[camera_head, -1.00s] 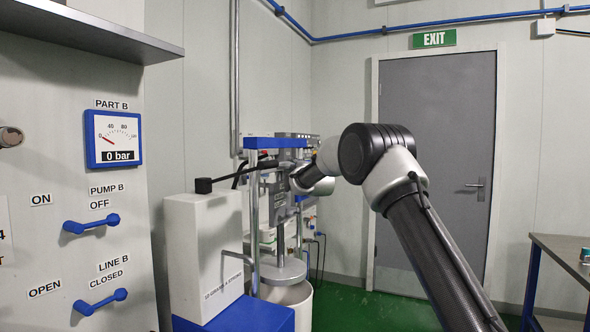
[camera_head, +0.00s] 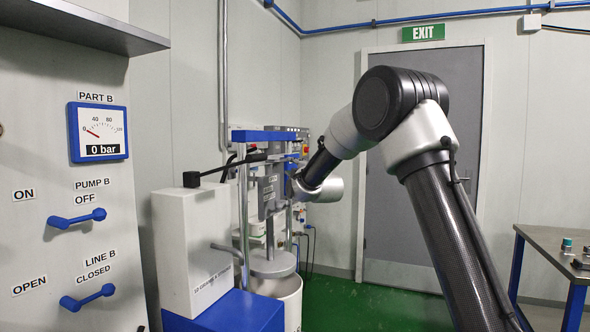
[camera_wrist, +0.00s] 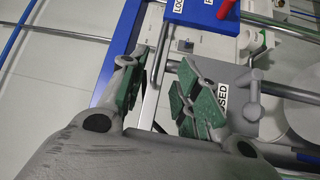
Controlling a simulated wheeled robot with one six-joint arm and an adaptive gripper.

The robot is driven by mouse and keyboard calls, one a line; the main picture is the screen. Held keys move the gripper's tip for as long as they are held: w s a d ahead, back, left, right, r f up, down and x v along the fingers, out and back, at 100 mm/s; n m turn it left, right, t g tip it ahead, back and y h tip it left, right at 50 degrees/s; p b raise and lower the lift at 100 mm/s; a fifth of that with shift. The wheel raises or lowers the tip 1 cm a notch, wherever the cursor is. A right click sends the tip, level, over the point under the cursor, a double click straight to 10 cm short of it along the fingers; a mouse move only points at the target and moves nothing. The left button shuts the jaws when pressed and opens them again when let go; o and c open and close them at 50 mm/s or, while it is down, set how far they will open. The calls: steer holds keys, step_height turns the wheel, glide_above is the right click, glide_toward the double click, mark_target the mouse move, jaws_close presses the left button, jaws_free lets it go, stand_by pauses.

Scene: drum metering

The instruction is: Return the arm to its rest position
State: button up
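My arm (camera_head: 445,220) rises from the lower right to a black elbow joint and bends down to the left. Its wrist end is beside the drum machine's blue-topped frame (camera_head: 268,136). My gripper (camera_wrist: 160,97) shows in the wrist view with two green-padded fingers apart and nothing seen between them. In the head view the fingers are too small and too much hidden to make out. A grey plate with a part-hidden label ending in "OSED" (camera_wrist: 222,98) lies behind the right finger in the wrist view; I cannot tell whether they touch.
The panel at left has a gauge (camera_head: 98,132) at 0 bar and two blue handles. A table (camera_head: 545,243) stands at right; green floor lies between.

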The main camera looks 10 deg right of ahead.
stand_by(0.3)
steer(key=s+f+m+g, duration=0.2)
steer(key=f+m+g, duration=0.1)
steer(key=f, duration=0.5)
steer(key=s+f+m+g, duration=0.3)
steer(key=f+g, duration=0.1)
steer(key=f, duration=0.3)
steer(key=s+d+f+m+g+h, duration=0.1)
steer(key=s+d+f+m+g, duration=0.1)
steer(key=s+f+m+g, duration=0.3)
steer(key=s+d+r+m+g, duration=0.1)
steer(key=s+d+m, duration=0.1)
steer(key=s, duration=1.3)
steer(key=s+d+r+m+g+h, duration=0.1)
steer(key=s+d, duration=0.4)
steer(key=s, duration=1.1)
steer(key=s+d+r+m+g+h, duration=0.1)
steer(key=s+d+r+m, duration=0.2)
steer(key=s, duration=1.3)
steer(key=shift+s+d+m, duration=0.15)
steer(key=shift+d+m, duration=0.45)
steer(key=shift+d, duration=0.05)
